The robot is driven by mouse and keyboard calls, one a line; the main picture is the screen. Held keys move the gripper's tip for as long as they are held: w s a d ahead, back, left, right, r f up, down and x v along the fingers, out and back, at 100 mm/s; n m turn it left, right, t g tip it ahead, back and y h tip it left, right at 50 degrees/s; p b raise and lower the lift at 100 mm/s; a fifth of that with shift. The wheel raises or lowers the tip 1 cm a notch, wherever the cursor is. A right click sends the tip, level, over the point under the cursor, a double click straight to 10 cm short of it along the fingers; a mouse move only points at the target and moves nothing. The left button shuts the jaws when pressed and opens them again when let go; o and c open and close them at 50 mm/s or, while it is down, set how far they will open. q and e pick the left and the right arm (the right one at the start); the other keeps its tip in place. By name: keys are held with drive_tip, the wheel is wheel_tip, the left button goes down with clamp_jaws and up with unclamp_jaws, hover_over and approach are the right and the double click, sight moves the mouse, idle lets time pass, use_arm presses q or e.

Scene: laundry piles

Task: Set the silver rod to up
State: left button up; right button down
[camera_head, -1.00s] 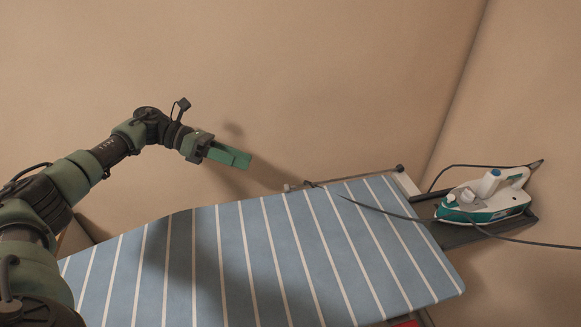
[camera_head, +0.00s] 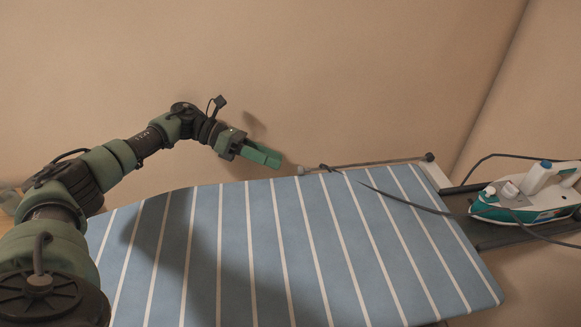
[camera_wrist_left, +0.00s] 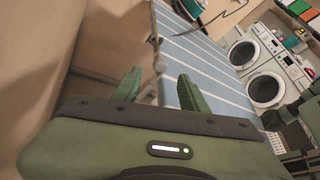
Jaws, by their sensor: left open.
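The silver rod (camera_head: 372,163) lies nearly level along the back edge of the blue striped ironing board (camera_head: 255,240), with a dark knob at its right end. My left gripper (camera_head: 272,157) is just left of the rod's near end, by the wall, and appears apart from it. In the left wrist view, the open green fingers (camera_wrist_left: 161,75) spread with the rounded rod end (camera_wrist_left: 159,62) showing between and beyond them. Whether the rod is inside the finger gap cannot be told.
A white and teal iron (camera_head: 525,200) rests on the dark stand at the board's right end. Its black cable (camera_head: 400,202) crosses the board near the rod. A bare wall (camera_head: 330,70) stands close behind. Washing machines (camera_wrist_left: 262,88) show in the left wrist view.

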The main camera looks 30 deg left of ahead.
use_arm(q)
drive_tip(key=shift+p+x, duration=0.65)
drive_tip(key=shift+x, duration=2.1)
clamp_jaws()
